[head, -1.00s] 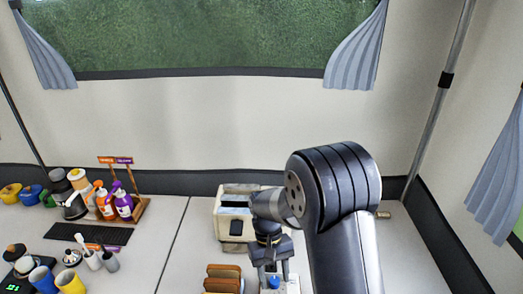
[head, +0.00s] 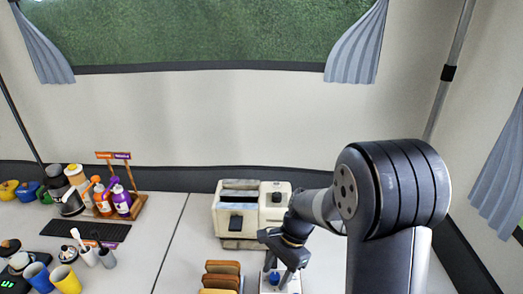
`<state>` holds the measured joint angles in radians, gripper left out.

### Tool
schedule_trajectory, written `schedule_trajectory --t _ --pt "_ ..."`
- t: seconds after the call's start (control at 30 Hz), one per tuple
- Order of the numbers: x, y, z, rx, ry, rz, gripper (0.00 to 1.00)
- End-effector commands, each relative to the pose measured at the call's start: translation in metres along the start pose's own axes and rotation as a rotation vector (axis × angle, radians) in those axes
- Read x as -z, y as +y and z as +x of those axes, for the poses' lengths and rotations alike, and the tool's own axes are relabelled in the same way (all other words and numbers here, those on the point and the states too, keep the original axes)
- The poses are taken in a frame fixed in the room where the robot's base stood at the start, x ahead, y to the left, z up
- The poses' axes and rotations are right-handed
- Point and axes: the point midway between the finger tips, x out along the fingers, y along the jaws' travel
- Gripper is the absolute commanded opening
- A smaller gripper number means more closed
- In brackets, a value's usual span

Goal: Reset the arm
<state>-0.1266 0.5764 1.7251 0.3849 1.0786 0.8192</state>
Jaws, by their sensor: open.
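My arm reaches in from the lower right in the head view. My gripper (head: 281,279) points down over the counter and is open. Its fingers are near a small white base with a blue part (head: 274,279) at the bottom edge. I cannot tell whether they touch it. Nothing shows held between the fingers.
A cream toaster (head: 236,212) stands behind my gripper. A rack of brown slices (head: 222,277) is to the left. Bottles (head: 121,202), a black mat (head: 86,231) and cups (head: 66,279) sit on the left counter. The counter between (head: 165,250) is clear.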

Motion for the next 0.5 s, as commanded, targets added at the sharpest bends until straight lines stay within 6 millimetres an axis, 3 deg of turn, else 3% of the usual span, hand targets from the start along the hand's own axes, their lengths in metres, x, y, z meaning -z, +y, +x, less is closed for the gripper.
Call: schedule_trajectory --t 0.2,0.5 --pt "0.0007 0.0013 0.0017 0.081 0.001 0.190 0.48" --pt "-0.0001 0.0017 0.0003 0.126 0.001 0.300 0.48"
